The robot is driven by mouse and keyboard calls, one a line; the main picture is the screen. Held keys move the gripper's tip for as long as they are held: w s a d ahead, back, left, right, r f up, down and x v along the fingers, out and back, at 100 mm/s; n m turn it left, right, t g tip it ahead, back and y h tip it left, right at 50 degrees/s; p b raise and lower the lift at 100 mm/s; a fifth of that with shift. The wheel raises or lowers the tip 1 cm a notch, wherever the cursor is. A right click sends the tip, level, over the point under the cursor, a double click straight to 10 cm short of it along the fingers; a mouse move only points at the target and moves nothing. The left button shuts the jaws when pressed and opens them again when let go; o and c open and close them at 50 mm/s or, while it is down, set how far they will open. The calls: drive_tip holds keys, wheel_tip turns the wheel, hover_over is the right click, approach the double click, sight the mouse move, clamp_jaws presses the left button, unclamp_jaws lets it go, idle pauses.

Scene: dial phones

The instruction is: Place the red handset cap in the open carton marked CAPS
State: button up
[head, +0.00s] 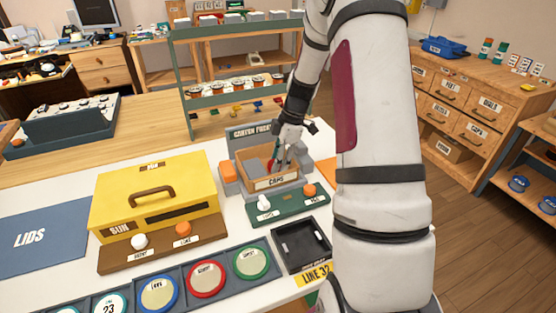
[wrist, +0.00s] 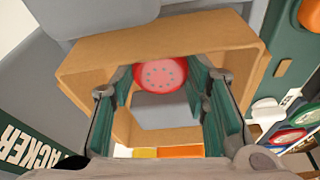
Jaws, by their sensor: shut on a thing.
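The red handset cap (wrist: 160,74), round with small dark holes, is between the fingers of my gripper (wrist: 165,105) in the wrist view. My gripper is shut on it. In the head view my gripper (head: 279,160) points down into the open carton marked CAPS (head: 274,183), with a bit of red showing at its fingertips. The carton's brown cardboard walls (wrist: 90,62) surround the cap in the wrist view. A grey surface shows below the cap inside the carton. I cannot tell whether the cap touches the carton's bottom.
The carton sits in a grey carton packer (head: 251,130). A green panel (head: 290,206) with a white and an orange knob stands in front of it. A yellow box (head: 155,190) is to the left, a black tray (head: 301,246) at front right. A green shelf rack (head: 235,85) stands behind.

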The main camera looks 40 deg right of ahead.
drive_tip(key=o, duration=1)
drive_tip(key=shift+f, duration=0.1)
